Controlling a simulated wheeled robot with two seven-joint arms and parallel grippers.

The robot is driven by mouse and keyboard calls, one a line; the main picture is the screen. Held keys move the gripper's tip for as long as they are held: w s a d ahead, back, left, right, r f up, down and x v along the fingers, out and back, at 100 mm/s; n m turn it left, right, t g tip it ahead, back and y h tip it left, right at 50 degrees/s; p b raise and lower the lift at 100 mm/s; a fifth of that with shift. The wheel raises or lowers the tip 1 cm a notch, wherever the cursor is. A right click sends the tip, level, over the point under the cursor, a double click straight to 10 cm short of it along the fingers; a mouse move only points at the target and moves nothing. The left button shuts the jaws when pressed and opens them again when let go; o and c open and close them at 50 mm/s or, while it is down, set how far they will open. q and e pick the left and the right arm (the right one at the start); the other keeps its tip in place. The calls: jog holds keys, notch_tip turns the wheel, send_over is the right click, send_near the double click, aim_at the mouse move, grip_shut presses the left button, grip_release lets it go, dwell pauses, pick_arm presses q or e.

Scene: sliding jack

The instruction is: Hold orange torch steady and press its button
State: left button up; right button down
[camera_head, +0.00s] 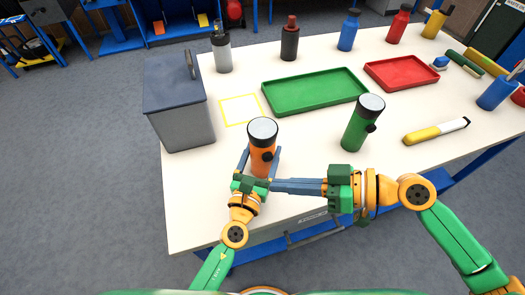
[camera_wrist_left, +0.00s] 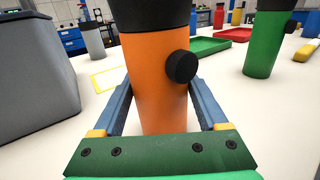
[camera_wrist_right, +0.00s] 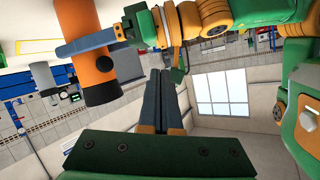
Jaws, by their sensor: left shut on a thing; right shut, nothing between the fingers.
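The orange torch (camera_head: 262,157) stands upright on the table near its front edge, with a black head and a round black button (camera_wrist_left: 181,67) on its side. My left gripper (camera_head: 262,160) is shut around the torch's body, one finger on each side; the left wrist view shows both fingers. My right gripper (camera_head: 275,185) is shut and empty, its fingers pointing left, low beside the torch and below the button. In the right wrist view, the shut fingertips (camera_wrist_right: 160,75) are apart from the torch (camera_wrist_right: 95,60) and its button. A green torch (camera_head: 356,127) stands to the right.
A grey bin (camera_head: 180,110) stands at the left. A green tray (camera_head: 315,92), a red tray (camera_head: 400,73) and a yellow outlined square (camera_head: 240,109) lie behind. Several bottles line the back.

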aim_at(267, 157)
notch_tip(267, 157, down, 4)
jog(key=s+d+m+t+y, duration=0.1)
jog(key=s+d+m+t, duration=0.1)
jog(key=s+m+t, duration=0.3)
jog(key=w+a+m+g, duration=0.1)
jog(key=w+a, duration=0.1)
jog(key=w, duration=0.8)
jog(key=shift+w+a, duration=0.25)
jog(key=shift+a, duration=0.1)
jog(key=shift+r, duration=0.1)
dwell(0.8)
jog(key=shift+w+a, duration=0.15)
jog(key=shift+w, duration=0.4)
dwell(0.4)
jog(key=shift+s, duration=0.55)
